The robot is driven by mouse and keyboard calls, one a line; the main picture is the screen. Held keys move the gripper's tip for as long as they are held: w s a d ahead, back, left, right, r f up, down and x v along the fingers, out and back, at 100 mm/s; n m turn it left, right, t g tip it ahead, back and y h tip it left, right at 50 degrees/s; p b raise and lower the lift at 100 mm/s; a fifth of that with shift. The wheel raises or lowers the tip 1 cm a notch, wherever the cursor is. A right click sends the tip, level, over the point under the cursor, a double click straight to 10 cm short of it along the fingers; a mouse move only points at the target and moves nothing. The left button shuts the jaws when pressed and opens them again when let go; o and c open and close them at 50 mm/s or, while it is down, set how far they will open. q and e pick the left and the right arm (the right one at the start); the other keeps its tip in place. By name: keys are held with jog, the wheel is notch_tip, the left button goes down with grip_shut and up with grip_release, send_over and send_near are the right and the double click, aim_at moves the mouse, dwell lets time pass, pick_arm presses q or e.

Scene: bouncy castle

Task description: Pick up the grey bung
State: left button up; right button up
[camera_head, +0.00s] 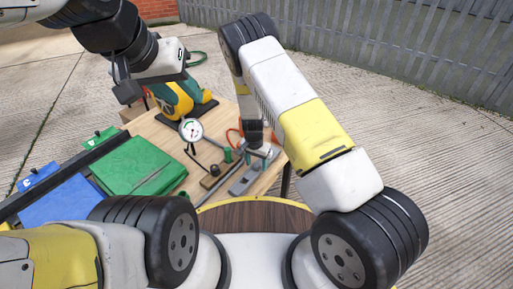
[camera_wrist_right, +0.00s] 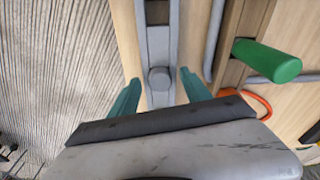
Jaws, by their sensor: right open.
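A round grey bung (camera_wrist_right: 159,79) shows in the right wrist view, on a long grey metal bar (camera_wrist_right: 158,40). My right gripper (camera_wrist_right: 153,95) has its green fingers apart, one on each side of the bung, with a gap on both sides. In the head view my right gripper (camera_head: 258,153) is low over the near right part of the table, above the grey bar (camera_head: 243,185); the bung is not clear there. My left gripper (camera_head: 122,85) is raised above the far left of the table, well away from the bar. Its fingers are too unclear to tell their opening.
A green handle (camera_wrist_right: 266,61) lies close right of my right gripper. An orange cable (camera_wrist_right: 257,101) is nearby.

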grip_shut()
jog(key=shift+r, duration=0.1)
